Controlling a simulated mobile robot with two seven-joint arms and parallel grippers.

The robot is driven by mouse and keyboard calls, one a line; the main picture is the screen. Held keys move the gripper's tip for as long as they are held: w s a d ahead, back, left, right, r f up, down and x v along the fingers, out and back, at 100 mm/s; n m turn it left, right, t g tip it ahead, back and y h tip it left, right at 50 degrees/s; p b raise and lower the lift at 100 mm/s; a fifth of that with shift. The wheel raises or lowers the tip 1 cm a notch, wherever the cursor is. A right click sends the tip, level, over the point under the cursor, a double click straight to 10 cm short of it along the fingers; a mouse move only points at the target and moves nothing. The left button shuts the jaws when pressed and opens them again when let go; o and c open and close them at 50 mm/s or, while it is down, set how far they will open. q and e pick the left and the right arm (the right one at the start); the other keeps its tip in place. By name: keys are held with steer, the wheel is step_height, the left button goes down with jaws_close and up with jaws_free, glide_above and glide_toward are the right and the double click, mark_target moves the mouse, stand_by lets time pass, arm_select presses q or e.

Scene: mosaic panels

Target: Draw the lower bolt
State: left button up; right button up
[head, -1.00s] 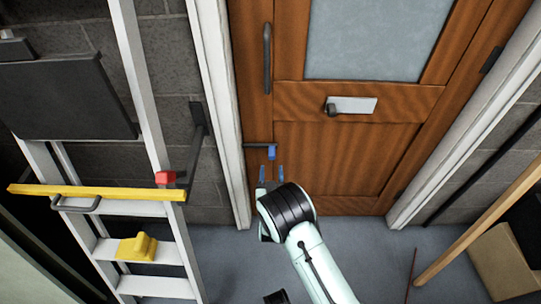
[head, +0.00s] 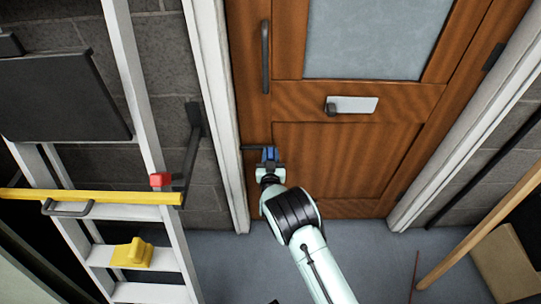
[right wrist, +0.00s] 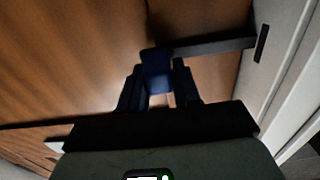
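The lower bolt (head: 250,148) is a dark bar low on the left side of the wooden door, with a blue knob (head: 269,152) at its right end. In the right wrist view the bar (right wrist: 215,46) runs from the blue knob (right wrist: 156,68) to a dark slot (right wrist: 261,43) by the pale frame. My right gripper (head: 269,160) is at the knob. Its two dark fingers (right wrist: 158,84) stand on either side of the knob with little or no gap and look shut on it. My left gripper is not in view.
The door has a handle plate (head: 352,105), a vertical pull (head: 265,57) and a glass pane. A ladder (head: 140,212) with a yellow bar (head: 120,196) and a red-ended bracket (head: 160,180) stands left. A wooden pole (head: 480,230) and cardboard box (head: 507,262) stand right.

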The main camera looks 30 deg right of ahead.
jaws_close()
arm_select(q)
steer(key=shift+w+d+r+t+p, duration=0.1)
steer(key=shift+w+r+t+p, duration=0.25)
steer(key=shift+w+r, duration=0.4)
arm_select(e)
steer(key=s+d, duration=0.2)
steer(key=d, duration=0.1)
steer(key=s+d, duration=0.1)
steer(key=d, duration=0.1)
steer(key=shift+s+d, duration=0.2)
steer(key=shift+d, duration=0.05)
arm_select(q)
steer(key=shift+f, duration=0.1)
arm_select(e)
steer(key=o, duration=0.8)
jaws_free()
steer(key=shift+d, duration=0.1)
steer(key=shift+o, duration=0.2)
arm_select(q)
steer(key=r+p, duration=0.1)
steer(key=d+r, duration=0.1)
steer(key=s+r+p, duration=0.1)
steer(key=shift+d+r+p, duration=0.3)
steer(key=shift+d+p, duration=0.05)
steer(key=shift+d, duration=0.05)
arm_select(e)
steer(key=v, duration=1.3)
steer(key=shift+s+a, duration=0.15)
steer(key=shift+a, duration=0.1)
